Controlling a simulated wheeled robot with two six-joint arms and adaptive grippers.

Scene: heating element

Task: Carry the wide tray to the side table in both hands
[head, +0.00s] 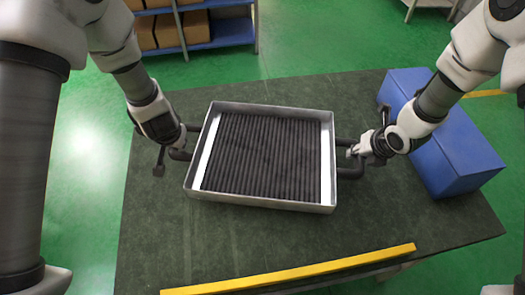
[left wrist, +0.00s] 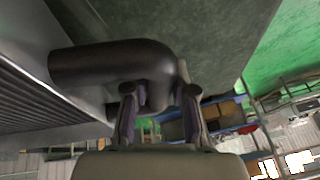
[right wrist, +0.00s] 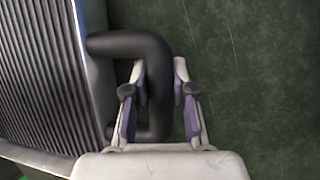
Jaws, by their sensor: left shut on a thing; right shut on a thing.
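The wide tray (head: 260,204) is a grey metal box with dark ribs and two white side strips inside, in the middle of the head view over a dark green table (head: 170,245). I cannot tell whether it touches the table. It has a black handle at each side. My left gripper (head: 180,143) is shut on the left handle, which the left wrist view shows as a dark bent bar (left wrist: 110,64). My right gripper (head: 358,150) is shut on the right handle; in the right wrist view this handle (right wrist: 130,44) runs between the fingers.
A blue box (head: 450,150) stands on the table at the right, close to my right arm. A yellow bar (head: 290,277) runs along the near edge. A blue shelf with cardboard boxes (head: 165,31) is at the back left. Green floor lies around.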

